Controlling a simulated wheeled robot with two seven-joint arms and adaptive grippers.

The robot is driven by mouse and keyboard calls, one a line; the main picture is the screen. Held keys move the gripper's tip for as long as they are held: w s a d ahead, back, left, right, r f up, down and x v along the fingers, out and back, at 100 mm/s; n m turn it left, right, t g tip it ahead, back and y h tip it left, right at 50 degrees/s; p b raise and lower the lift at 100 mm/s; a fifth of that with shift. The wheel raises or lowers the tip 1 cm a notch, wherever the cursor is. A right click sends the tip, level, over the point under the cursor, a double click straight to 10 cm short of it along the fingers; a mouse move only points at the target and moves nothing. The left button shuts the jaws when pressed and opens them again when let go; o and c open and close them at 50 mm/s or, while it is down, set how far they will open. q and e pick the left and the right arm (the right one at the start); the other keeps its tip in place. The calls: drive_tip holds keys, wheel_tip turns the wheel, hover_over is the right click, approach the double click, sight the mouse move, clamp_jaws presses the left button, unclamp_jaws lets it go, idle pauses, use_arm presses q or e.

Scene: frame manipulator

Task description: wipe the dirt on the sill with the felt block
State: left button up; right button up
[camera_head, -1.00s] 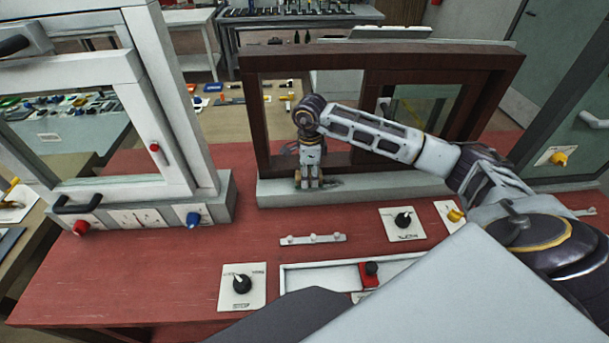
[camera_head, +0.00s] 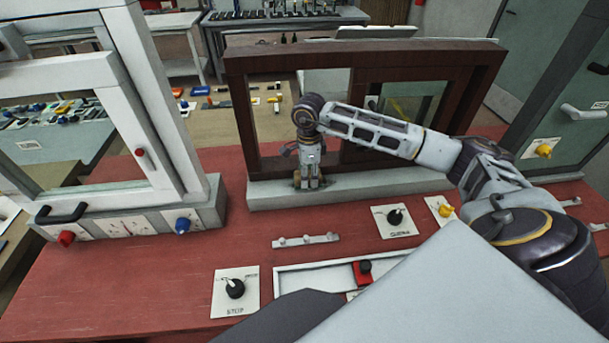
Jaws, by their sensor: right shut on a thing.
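The grey sill (camera_head: 390,186) runs along the foot of the dark brown window frame (camera_head: 237,110) at the back of the red table. My right gripper (camera_head: 308,184) points down onto the left part of the sill. It is shut on a small brownish block, which I take to be the felt block (camera_head: 297,180); the fingers hide most of it. The block appears to be at the sill's top, but I cannot tell whether it touches. I cannot make out dirt on the sill. My left gripper is not in view.
A white window frame (camera_head: 160,120) with a red and a blue knob stands at left. On the red table (camera_head: 130,285) lie a hook strip (camera_head: 305,241), dial plates (camera_head: 235,291) and a white tray (camera_head: 290,268). A green door panel (camera_head: 560,100) stands at right.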

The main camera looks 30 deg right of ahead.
drive_tip(key=shift+s+d, duration=0.25)
drive_tip(key=shift+d, duration=0.35)
drive_tip(key=shift+s+d, duration=0.2)
drive_tip(key=shift+d, duration=0.35)
drive_tip(key=shift+d+b, duration=0.1)
drive_tip(key=shift+b, duration=0.2)
drive_tip(key=shift+s+d+b, duration=0.3)
drive_tip(key=shift+s+d, duration=0.1)
drive_tip(key=shift+d, duration=0.3)
drive_tip(key=shift+s+d+b, duration=0.25)
drive_tip(key=shift+s+d, duration=0.1)
drive_tip(key=shift+d, duration=0.35)
drive_tip(key=shift+d, duration=0.1)
drive_tip(key=shift+s+d, duration=0.1)
drive_tip(key=shift+s+d+b, duration=0.3)
drive_tip(key=shift+s+d, duration=0.05)
drive_tip(key=shift+d, duration=0.35)
drive_tip(key=shift+s+d+b, duration=0.25)
drive_tip(key=shift+s+d, duration=0.05)
drive_tip(key=shift+d, duration=0.4)
